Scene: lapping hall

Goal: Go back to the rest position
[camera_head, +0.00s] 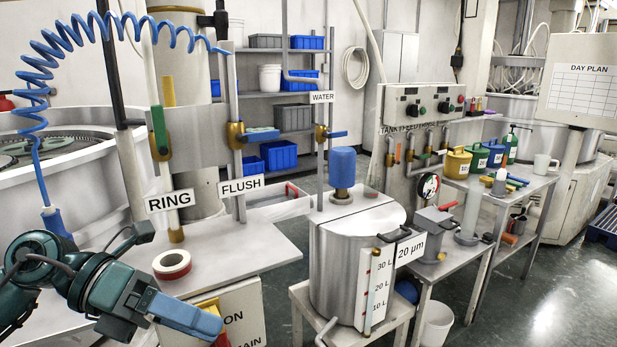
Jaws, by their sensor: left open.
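My left gripper (185,314) is at the lower left, on a dark green arm that comes in from the left edge. Its blue-grey end points right, in front of the pale bench (235,258). It is open, and I see nothing held in it. My right gripper is not in view.
A roll of red and white tape (172,265) lies on the bench close behind my left gripper. RING (170,201) and FLUSH (241,186) valves stand behind. A steel tank (335,265) stands to the right. A blue coiled hose (45,95) hangs above my arm. The floor (540,290) at right is clear.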

